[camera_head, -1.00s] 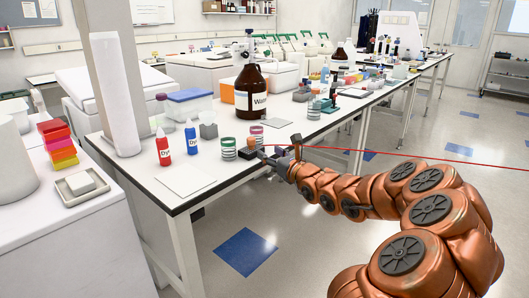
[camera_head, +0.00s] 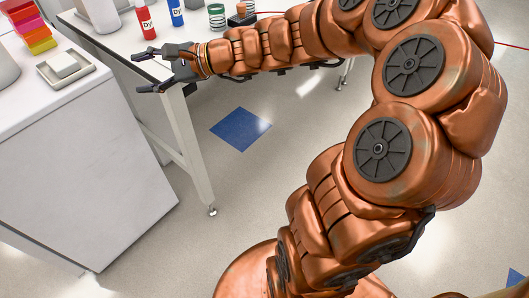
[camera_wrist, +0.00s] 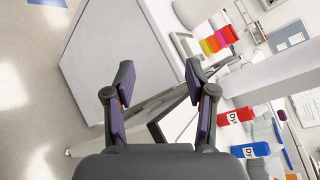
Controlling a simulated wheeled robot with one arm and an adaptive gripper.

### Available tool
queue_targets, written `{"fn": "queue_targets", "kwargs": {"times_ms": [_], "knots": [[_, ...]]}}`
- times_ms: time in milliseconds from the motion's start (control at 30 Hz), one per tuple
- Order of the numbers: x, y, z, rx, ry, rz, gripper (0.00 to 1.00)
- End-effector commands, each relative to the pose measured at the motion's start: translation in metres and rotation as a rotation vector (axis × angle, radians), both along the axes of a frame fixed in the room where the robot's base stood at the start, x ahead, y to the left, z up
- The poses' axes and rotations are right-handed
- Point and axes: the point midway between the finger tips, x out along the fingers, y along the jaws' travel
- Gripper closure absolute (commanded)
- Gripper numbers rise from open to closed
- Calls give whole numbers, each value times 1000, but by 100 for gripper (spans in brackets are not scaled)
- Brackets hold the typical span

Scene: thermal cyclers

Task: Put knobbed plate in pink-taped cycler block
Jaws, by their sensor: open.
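My gripper (camera_head: 146,72) is open and empty, over or just off the near left corner of the white table (camera_head: 112,42). In the wrist view its two dark fingers (camera_wrist: 158,78) are spread apart with nothing between them. Past them show the table edge and the side of a white cabinet (camera_wrist: 115,50). I cannot make out a knobbed plate or a pink-taped cycler block in either current view. A small dark block with an orange-brown top (camera_head: 241,14) stands on the table, but I cannot tell what it is.
A red bottle (camera_head: 146,20), a blue bottle (camera_head: 177,10) and a green-ringed holder (camera_head: 217,18) stand on the table behind my gripper. On the white cabinet (camera_head: 80,130) at left are a shallow tray (camera_head: 47,72) and a coloured stack (camera_head: 38,40). The floor (camera_head: 255,175) is clear.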

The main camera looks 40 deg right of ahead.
Motion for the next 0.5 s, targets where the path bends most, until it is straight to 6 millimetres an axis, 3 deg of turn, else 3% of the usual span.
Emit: {"fn": "queue_targets", "kwargs": {"times_ms": [33, 100, 233, 367, 500], "knots": [[-27, 32, -12, -104, -14, 118, 44], [-70, 64, -34, -246, -28, 290, 44], [-153, 89, -80, -515, -39, 595, 44], [-228, 70, -124, -781, -20, 877, 44], [-288, 19, -152, -1039, 37, 1124, 44]]}}
